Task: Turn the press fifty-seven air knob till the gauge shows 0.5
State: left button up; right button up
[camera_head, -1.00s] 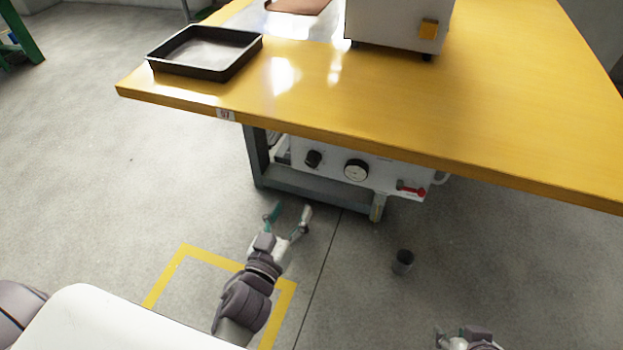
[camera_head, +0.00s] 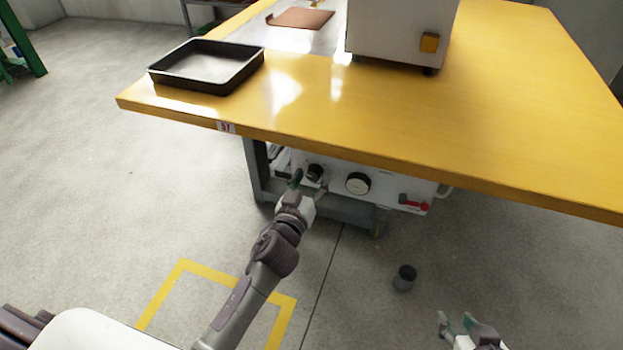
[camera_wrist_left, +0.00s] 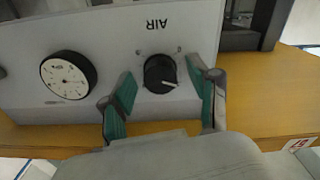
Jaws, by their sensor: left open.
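The black air knob (camera_head: 314,172) sits on the white panel (camera_head: 385,188) under the yellow table. In the left wrist view the knob (camera_wrist_left: 160,74) has a pale pointer line and the word AIR beside it. The round gauge (camera_head: 358,183) is to the knob's right in the head view; it also shows in the left wrist view (camera_wrist_left: 68,81), its reading too small to tell. My left gripper (camera_head: 311,183) is open at the knob. In the left wrist view its green-padded fingers (camera_wrist_left: 164,92) stand on either side of the knob. My right gripper (camera_head: 457,324) is open, low at the right.
A red-handled valve (camera_head: 413,203) is on the panel's right. The yellow table edge (camera_head: 370,156) overhangs the panel, with a tag reading 57 (camera_head: 226,127). A black tray (camera_head: 207,66) and a white machine (camera_head: 392,35) stand on top. A dark cup (camera_head: 404,278) stands on the floor.

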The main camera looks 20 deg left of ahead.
pick_arm(q)
jog(key=c, duration=1.2)
jog(key=shift+o, duration=0.2)
jog(key=shift+m, duration=0.3)
